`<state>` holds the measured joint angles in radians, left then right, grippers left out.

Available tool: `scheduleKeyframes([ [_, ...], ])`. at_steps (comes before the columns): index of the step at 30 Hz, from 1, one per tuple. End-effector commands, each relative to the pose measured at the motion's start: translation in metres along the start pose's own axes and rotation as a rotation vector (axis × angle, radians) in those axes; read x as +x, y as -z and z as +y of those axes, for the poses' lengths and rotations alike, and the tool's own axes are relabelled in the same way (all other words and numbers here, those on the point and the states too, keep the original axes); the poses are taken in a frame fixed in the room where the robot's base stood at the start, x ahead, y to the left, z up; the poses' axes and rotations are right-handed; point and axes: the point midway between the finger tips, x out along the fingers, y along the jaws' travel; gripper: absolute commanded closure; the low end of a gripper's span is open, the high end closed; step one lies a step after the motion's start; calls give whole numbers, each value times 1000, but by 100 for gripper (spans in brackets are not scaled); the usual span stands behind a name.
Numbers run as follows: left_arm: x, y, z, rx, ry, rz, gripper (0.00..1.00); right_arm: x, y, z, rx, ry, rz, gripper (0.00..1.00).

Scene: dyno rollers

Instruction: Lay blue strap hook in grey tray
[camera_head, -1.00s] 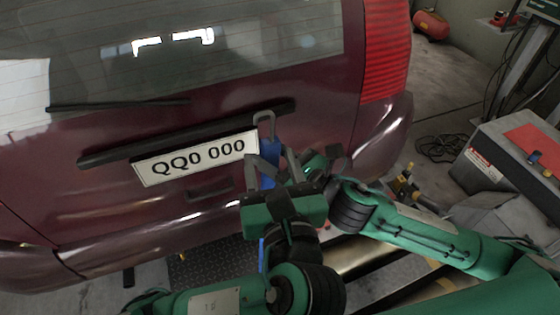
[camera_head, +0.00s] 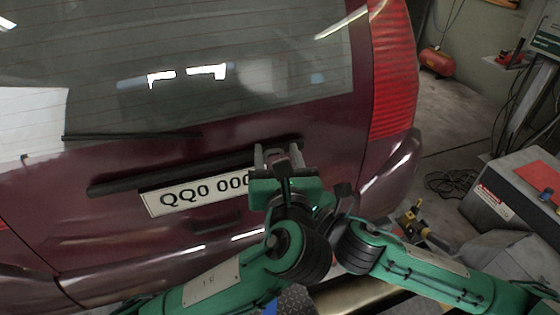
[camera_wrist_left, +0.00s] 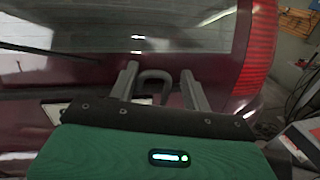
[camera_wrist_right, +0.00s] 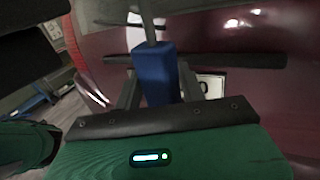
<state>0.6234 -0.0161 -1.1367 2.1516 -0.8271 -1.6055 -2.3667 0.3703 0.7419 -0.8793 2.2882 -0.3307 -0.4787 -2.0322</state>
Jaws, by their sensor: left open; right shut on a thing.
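The blue strap hook has a blue body (camera_wrist_right: 154,75) and a grey metal hook (camera_wrist_right: 149,22). In the right wrist view, my right gripper (camera_wrist_right: 157,80) is shut on the blue body, with the hook pointing up. My left gripper (camera_head: 279,152) is open in the head view and largely hides the hook and the right gripper. A bit of blue (camera_head: 269,307) shows low, below the left arm. I cannot make out a grey tray.
The dark red car (camera_head: 330,140) with its number plate (camera_head: 195,195) stands close in front of both grippers. A grey machine (camera_head: 495,190) with a red panel is at the right. A red tank (camera_head: 437,62) and dark cables (camera_head: 452,184) lie on the floor beyond.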

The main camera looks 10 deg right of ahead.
Motion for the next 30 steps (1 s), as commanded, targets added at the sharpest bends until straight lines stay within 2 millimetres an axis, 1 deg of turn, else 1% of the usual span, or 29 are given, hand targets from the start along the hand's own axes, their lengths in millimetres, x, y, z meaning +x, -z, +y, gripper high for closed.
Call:
scheduleKeyframes([
  [8,2,0,0,0,0,-1,52,0,0,0,0,0,-1,91],
  [9,2,0,0,0,0,-1,54,0,0,0,0,0,-1,91],
  [14,2,0,0,0,1,0,85,0,0,0,-1,-1,-1,91],
  [15,2,0,-1,0,2,0,90,0,0,1,-1,-2,-1,91],
  [16,2,0,-1,0,2,0,90,0,-1,1,-1,-2,-2,91],
  [17,2,0,-1,-1,3,-1,90,0,-1,1,-1,-2,-2,53],
  [18,2,0,-1,0,3,-1,90,0,-1,1,-1,-2,-2,45],
  [20,2,0,-1,0,2,-1,90,0,-1,1,0,-2,-1,34],
  [30,2,0,0,-1,0,-1,90,-3,0,0,-1,0,1,34],
])
